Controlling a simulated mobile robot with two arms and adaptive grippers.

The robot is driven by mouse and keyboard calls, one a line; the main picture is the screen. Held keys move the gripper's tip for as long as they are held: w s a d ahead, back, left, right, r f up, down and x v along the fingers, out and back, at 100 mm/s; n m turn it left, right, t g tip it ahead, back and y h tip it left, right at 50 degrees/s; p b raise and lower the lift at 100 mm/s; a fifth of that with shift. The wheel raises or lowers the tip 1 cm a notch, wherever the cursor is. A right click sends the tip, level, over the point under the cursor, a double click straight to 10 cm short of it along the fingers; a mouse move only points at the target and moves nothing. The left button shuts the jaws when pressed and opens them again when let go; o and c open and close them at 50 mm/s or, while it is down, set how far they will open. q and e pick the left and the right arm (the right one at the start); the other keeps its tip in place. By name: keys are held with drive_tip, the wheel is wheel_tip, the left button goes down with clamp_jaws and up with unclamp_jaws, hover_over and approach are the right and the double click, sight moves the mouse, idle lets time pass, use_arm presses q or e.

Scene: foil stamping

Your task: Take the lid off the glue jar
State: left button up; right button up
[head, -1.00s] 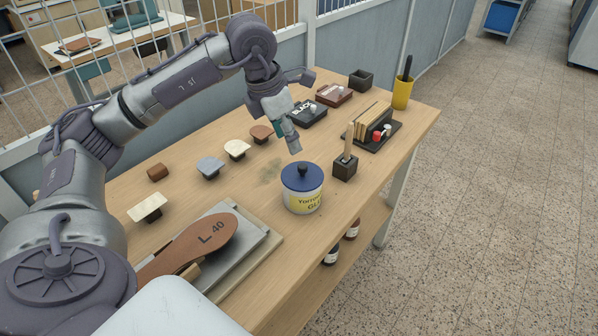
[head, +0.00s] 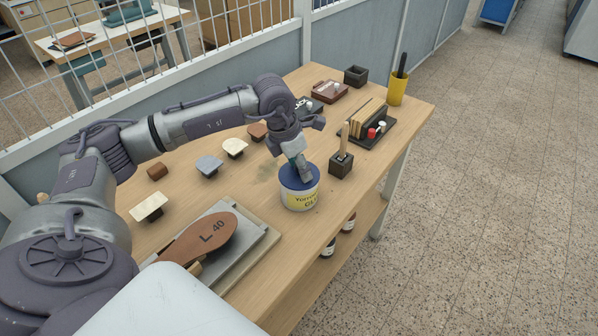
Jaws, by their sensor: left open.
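The glue jar (head: 300,200) stands upright on the wooden table, white with a yellow label. Its dark blue lid (head: 312,184) is on top of it. My left gripper (head: 304,176) points down right over the lid, with its fingers at the lid's knob. The gripper hides the knob, and I cannot see whether the fingers touch it. The left gripper is open. My right gripper is not in view.
A dark block with an upright brush (head: 341,163) stands close to the right of the jar. Several small knobbed pieces (head: 210,165) lie at the left. The table's right edge is near the jar.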

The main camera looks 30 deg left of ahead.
use_arm(q)
drive_tip(key=shift+c, duration=0.3)
clamp_jaws()
drive_tip(key=shift+r, duration=0.15)
